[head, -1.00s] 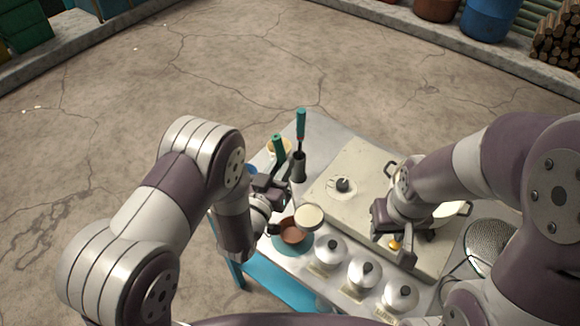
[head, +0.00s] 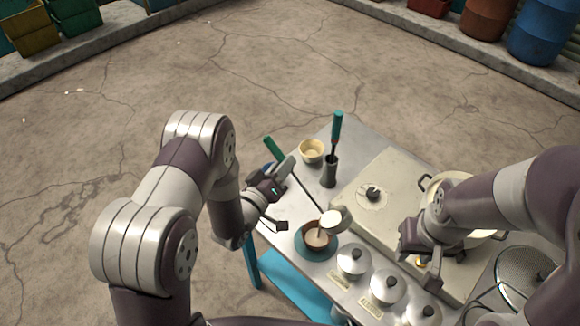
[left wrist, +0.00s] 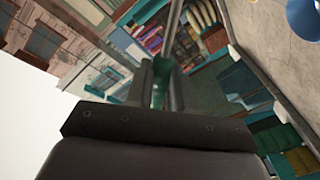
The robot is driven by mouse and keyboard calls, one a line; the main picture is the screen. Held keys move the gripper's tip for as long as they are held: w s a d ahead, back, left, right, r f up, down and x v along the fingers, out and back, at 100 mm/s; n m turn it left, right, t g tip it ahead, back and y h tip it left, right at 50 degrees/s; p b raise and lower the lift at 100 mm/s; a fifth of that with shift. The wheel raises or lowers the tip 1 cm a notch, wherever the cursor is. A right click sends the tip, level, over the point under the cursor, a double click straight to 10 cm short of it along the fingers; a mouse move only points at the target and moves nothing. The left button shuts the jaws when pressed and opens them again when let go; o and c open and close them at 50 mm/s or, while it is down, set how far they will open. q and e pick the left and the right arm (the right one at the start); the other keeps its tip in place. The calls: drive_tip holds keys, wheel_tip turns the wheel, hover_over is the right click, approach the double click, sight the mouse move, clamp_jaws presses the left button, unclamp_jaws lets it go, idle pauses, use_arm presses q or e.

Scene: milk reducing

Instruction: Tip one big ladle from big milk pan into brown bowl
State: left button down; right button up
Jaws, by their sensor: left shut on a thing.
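My left gripper (head: 280,174) is shut on the green-handled ladle (head: 272,149); the handle also shows between the fingers in the left wrist view (left wrist: 160,92). The ladle's cup is tilted at the right rim of the brown bowl (head: 305,239), with white milk at its mouth. Pale milk shows inside the bowl, which stands on a blue saucer (head: 327,256). The big milk pan (head: 429,186) is on the stove at right, mostly hidden behind my right arm. My right gripper (head: 428,262) is beside the pan; its fingers are unclear.
Several lidded pots (head: 353,262) stand along the front edge, close to the saucer. A dark utensil holder (head: 329,174) with another green-handled tool and a yellow bowl (head: 312,151) stand behind. A sieve (head: 524,275) is at far right.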

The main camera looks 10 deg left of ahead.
use_arm(q)
drive_tip(key=w+a+f+n+b, duration=0.1)
drive_tip(key=a+f+n+b, duration=0.1)
drive_tip(key=f+n+b, duration=0.2)
drive_tip(key=w+a+f+n+b, duration=0.1)
drive_tip(key=a+f+n+b, duration=0.2)
drive_tip(key=f, duration=0.8)
drive_tip(key=n+b, duration=0.2)
drive_tip(key=b, duration=0.2)
drive_tip(key=shift+n, duration=0.3)
drive_tip(key=shift+r, duration=0.1)
